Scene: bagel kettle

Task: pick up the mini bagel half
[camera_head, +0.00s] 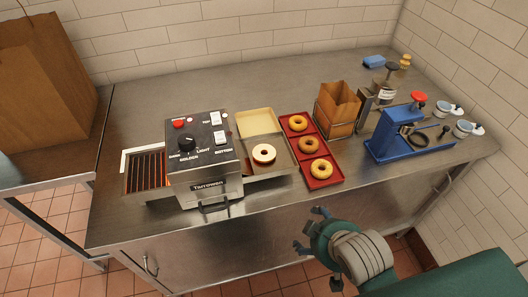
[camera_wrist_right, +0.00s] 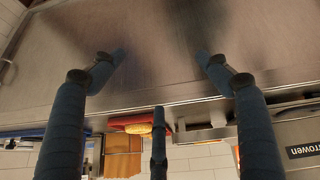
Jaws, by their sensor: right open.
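A pale, cut-face-up bagel half (camera_head: 264,153) lies on the metal outfeed tray (camera_head: 280,166) at the right side of the toaster. Three browned bagels (camera_head: 321,169) sit in a row of compartments in a red tray (camera_head: 332,182) just right of it. My right gripper (camera_head: 310,228) is in front of the table's front edge, below and right of the bagel half and well apart from it. In the right wrist view its fingers (camera_wrist_right: 160,60) are spread with nothing between them. My left gripper is not in view.
The black-topped toaster (camera_head: 203,150) stands left of the bagel half, with a beige tray (camera_head: 257,122) behind. A brown bag in a holder (camera_head: 338,105) and a blue press (camera_head: 405,138) stand to the right. The steel table (camera_head: 135,100) is bare at back left.

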